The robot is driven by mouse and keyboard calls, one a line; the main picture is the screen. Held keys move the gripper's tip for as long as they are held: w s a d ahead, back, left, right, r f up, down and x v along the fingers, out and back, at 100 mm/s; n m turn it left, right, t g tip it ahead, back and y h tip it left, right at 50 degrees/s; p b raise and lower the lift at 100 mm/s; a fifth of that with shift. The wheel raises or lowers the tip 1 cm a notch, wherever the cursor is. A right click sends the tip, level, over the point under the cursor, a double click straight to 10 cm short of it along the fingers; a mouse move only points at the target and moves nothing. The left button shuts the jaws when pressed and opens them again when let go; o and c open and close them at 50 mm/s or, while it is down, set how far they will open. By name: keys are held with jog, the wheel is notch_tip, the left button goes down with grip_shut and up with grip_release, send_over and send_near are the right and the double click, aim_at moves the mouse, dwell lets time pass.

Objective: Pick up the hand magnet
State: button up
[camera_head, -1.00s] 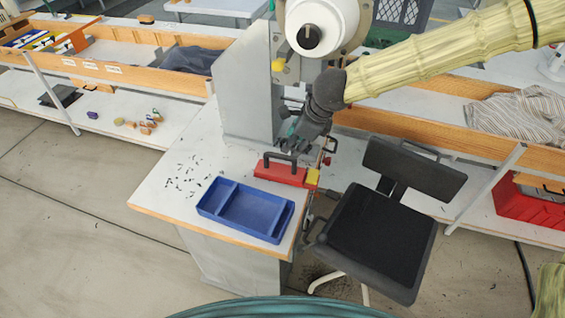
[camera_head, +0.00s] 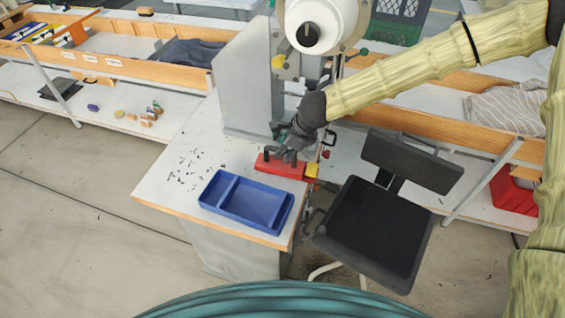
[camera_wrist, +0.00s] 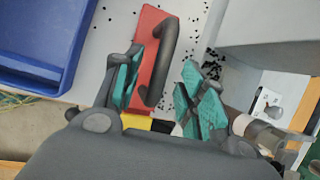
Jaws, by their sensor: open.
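The hand magnet (camera_head: 292,171) is a red block with a black bar handle. It lies on the white table of the press, behind the blue tray. In the wrist view its red body (camera_wrist: 147,50) and black handle (camera_wrist: 160,75) show between and just beyond my fingers. My gripper (camera_head: 285,157) is over the magnet in the head view and hides part of the handle. In the wrist view my gripper (camera_wrist: 160,92) is open, with teal finger pads on either side of the handle. I cannot tell whether a finger touches it.
The grey press (camera_head: 245,85) rises behind the magnet. A black chair (camera_head: 375,225) stands right of the table. A yellow block (camera_head: 312,170) adjoins the magnet's right end.

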jog(key=shift+x, duration=0.9)
grip_shut()
jog(key=shift+r+p, duration=0.15)
jog(key=shift+p, duration=0.15)
